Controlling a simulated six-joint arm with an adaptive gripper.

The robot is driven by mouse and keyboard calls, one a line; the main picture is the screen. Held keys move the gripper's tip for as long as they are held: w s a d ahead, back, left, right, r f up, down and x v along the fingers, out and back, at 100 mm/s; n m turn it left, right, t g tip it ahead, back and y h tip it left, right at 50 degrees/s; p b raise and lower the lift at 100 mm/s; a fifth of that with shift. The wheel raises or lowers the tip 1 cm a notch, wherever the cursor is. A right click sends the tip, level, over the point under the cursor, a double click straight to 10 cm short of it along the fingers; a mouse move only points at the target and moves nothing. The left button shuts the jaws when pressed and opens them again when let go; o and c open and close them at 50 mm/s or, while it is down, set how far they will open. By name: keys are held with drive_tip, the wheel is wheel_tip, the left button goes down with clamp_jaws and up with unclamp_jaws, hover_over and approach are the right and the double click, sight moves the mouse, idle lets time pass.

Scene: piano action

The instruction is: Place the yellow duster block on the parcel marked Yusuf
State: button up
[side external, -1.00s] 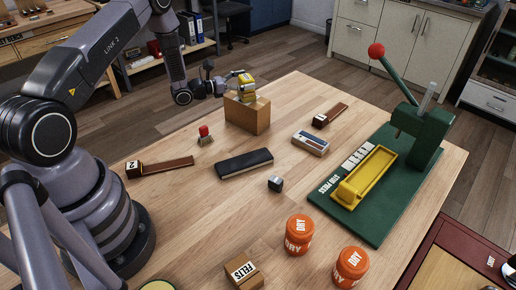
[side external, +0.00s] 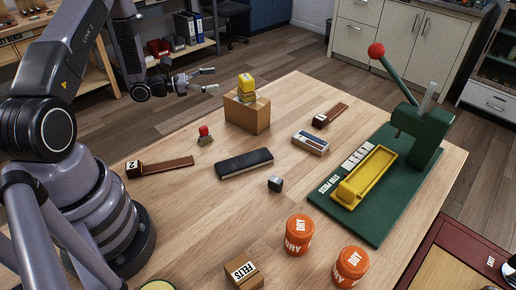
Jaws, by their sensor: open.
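The yellow duster block (side external: 246,82) sits upright on top of a brown cardboard parcel (side external: 248,115) at the back left of the table, with a greyish layer at its lower part. No name can be read on the parcel's visible faces. My gripper (side external: 212,80) is open and empty. It is to the left of the block, apart from it, with its fingers pointing right.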

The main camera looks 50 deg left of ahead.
drive_tip(key=s+d+r+m+g+h, duration=0.5)
drive_tip(key=d+r+m+g, duration=0.4)
drive_tip(key=d+r+m, duration=0.3)
drive_tip(key=s+d+r+m+g+y, duration=0.55)
drive_tip(key=s+d+m, duration=0.2)
drive_tip(key=s, duration=0.35)
drive_tip(key=s+a+r+m+t+y, duration=0.2)
drive_tip(key=s+a+m+y, duration=0.1)
drive_tip(key=s+m+y, duration=0.1)
drive_tip(key=s+a+r+m+t+y, duration=0.2)
drive_tip(key=s+a+r+m+y, duration=0.1)
drive_tip(key=s, duration=0.4)
drive_tip(key=shift+a+r+m+t+y, duration=0.15)
drive_tip(key=shift+r+m+t+y, duration=0.2)
drive_tip(key=shift+m+y, duration=0.7)
